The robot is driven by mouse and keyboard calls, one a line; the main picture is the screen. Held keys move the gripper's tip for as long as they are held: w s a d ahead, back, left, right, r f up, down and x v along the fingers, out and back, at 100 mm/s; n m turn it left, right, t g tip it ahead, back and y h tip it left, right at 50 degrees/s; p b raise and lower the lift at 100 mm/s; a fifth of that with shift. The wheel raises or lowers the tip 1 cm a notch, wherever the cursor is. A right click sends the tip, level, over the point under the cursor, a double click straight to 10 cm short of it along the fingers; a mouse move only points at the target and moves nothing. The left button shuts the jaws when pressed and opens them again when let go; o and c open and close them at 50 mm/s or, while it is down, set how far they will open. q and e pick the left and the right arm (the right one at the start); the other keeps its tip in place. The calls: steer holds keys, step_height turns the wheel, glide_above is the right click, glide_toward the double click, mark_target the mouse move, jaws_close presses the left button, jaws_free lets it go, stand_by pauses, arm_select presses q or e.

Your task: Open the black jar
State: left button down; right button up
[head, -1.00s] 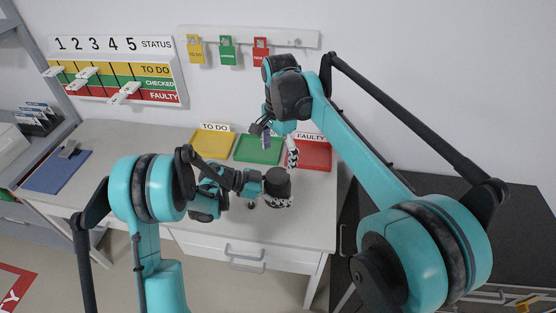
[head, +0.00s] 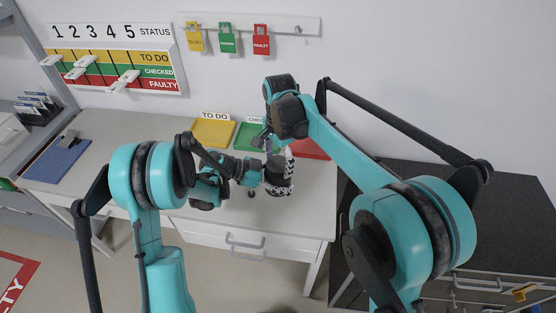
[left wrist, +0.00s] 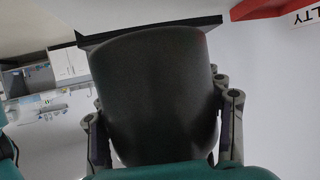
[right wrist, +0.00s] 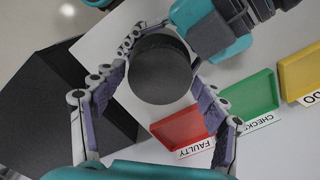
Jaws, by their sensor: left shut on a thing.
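The black jar (head: 278,178) is upright, with a dark top and a black-and-white patterned lower part near my left gripper's fingers. My left gripper (head: 264,176) is shut on its side from the left. In the left wrist view the jar's dark wall (left wrist: 155,90) fills the middle between the fingers (left wrist: 163,125). My right gripper (head: 279,150) is above the jar, pointing down. In the right wrist view its open fingers (right wrist: 166,62) stand on either side of the round dark top (right wrist: 160,70). A gap shows on the right; contact on the left cannot be told.
Yellow (head: 213,133), green (head: 248,137) and red (head: 311,149) trays lie on the white table (head: 140,128) behind the jar. A blue clipboard (head: 57,158) lies at the left. A dark cabinet (head: 480,215) stands at the right. The table's middle left is clear.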

steer(key=c, duration=0.6)
steer(key=n, duration=0.3)
steer(key=o, duration=1.3)
